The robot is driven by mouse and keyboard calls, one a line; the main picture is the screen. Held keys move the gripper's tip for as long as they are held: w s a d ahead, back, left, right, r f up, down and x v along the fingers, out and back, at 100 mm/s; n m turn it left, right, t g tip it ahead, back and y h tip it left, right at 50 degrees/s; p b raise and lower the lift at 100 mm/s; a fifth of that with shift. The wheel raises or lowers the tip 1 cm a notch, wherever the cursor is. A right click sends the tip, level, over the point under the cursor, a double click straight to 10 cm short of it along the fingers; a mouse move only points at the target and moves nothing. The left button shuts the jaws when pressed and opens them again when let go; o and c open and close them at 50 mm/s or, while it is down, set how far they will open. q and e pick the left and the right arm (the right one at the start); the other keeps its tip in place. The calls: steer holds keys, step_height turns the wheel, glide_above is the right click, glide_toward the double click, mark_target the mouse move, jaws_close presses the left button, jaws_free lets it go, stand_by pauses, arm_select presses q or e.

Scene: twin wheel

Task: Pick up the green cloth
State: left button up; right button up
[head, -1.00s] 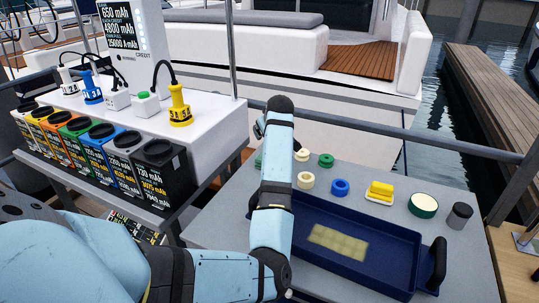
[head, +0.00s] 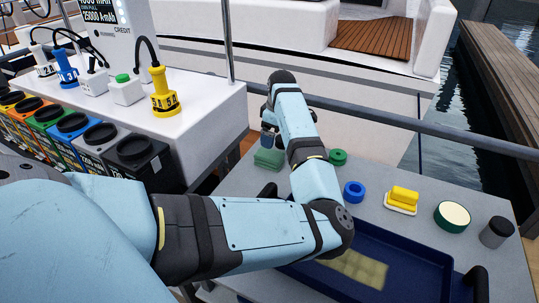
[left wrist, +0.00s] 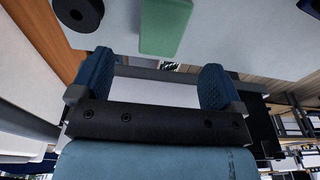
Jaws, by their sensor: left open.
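The green cloth (head: 268,158) is a small folded block at the far left of the grey table, in the head view. In the left wrist view the green cloth (left wrist: 163,27) shows at the top, beyond the fingers. My left gripper (head: 268,138) is just above the cloth in the head view, partly hidden by its own wrist. In the left wrist view my left gripper (left wrist: 156,78) has its two blue fingers wide apart with nothing between them. The cloth appears apart from both fingers. My right gripper is not in view.
A dark blue tray (head: 430,262) takes up the front of the table, partly behind my arm. A green ring (head: 338,157), a blue ring (head: 354,191), a yellow block (head: 404,195), a round green tin (head: 452,217) and a dark jar (head: 496,232) stand behind it. A railing (head: 430,128) runs behind the table.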

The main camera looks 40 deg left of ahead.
mark_target(269, 154)
arm_select(q)
steer(key=f, duration=0.4)
steer(key=shift+a, duration=0.25)
steer(key=f, duration=0.4)
steer(key=shift+s+a+f, duration=0.4)
steer(key=shift+f, duration=0.1)
steer(key=shift+f, duration=0.25)
steer(key=c, duration=1)
